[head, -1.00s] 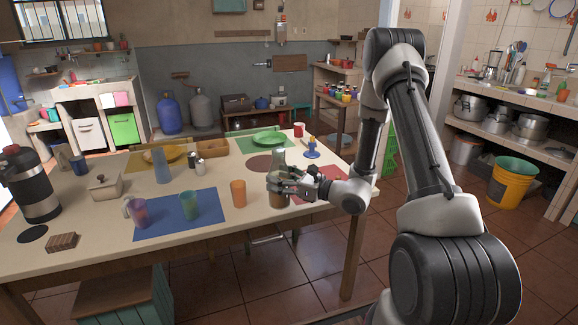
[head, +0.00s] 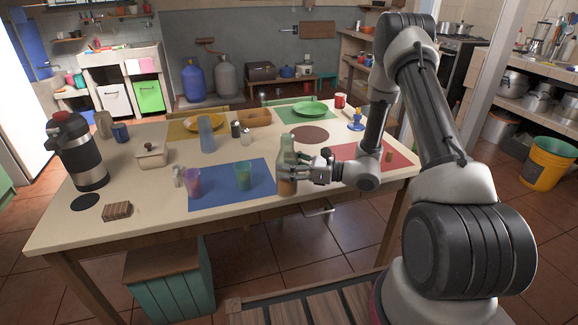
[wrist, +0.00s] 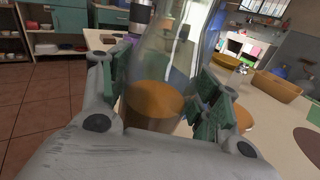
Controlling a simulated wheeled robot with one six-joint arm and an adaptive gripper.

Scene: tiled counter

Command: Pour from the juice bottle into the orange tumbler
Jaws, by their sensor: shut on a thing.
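The juice bottle (head: 286,160) is clear glass with orange-brown juice in its lower part. It stands upright in my gripper (head: 310,170), at the table's front edge just right of the blue mat. In the wrist view the bottle (wrist: 155,100) fills the space between the two green-padded fingers, which are shut on it. The orange tumbler is mostly hidden behind the bottle in the head view. In the wrist view an orange piece, seemingly the tumbler (wrist: 243,118), shows behind the right finger, close to the bottle.
A blue bottle (head: 207,134), shakers (head: 246,138) and a wooden tray (head: 255,118) stand behind. A red mat (head: 395,158) lies right, under my arm.

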